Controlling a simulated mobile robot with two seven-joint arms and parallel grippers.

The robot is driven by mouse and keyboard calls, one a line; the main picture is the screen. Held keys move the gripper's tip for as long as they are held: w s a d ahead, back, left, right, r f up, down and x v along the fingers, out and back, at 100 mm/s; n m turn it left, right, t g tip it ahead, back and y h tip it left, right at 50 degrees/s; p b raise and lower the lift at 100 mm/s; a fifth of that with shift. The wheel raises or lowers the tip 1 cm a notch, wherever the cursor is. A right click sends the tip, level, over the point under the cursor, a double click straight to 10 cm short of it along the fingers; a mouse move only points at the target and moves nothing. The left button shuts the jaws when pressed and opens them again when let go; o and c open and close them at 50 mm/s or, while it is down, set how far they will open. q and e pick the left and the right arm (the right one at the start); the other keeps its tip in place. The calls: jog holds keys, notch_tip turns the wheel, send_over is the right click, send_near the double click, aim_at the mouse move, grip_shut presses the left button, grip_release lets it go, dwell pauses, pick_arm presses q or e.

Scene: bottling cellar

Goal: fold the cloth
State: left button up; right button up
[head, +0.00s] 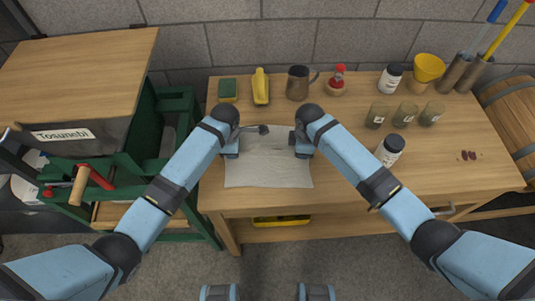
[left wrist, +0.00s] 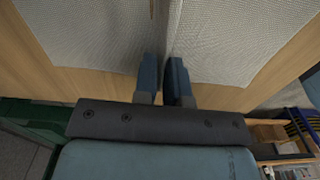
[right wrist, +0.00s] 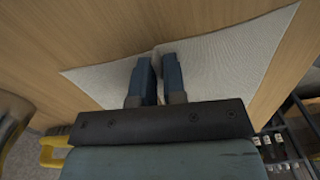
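The pale grey cloth (head: 268,170) lies mostly flat on the wooden bench, its near edge close to the bench's front edge. My left gripper (head: 231,150) is at the cloth's left side, and my right gripper (head: 303,150) is at its right side. In the left wrist view the fingers (left wrist: 166,66) are close together with a raised ridge of cloth (left wrist: 215,40) running between them. In the right wrist view the fingers (right wrist: 158,66) also pinch a small peak of cloth (right wrist: 215,65). The grippers hide parts of the side edges.
A dark small tool (head: 262,129) lies by the cloth's far edge, partly hidden. Behind are a green sponge (head: 228,89), a yellow bottle (head: 261,86), a mug (head: 298,83) and a red-topped item (head: 338,79). Jars (head: 389,150) stand right. A green machine (head: 170,135) is left.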

pick_arm(q)
grip_shut()
pick_arm(e)
grip_shut()
pick_arm(q)
jog(key=shift+r, duration=0.1)
pick_arm(e)
jog(key=shift+r, duration=0.1)
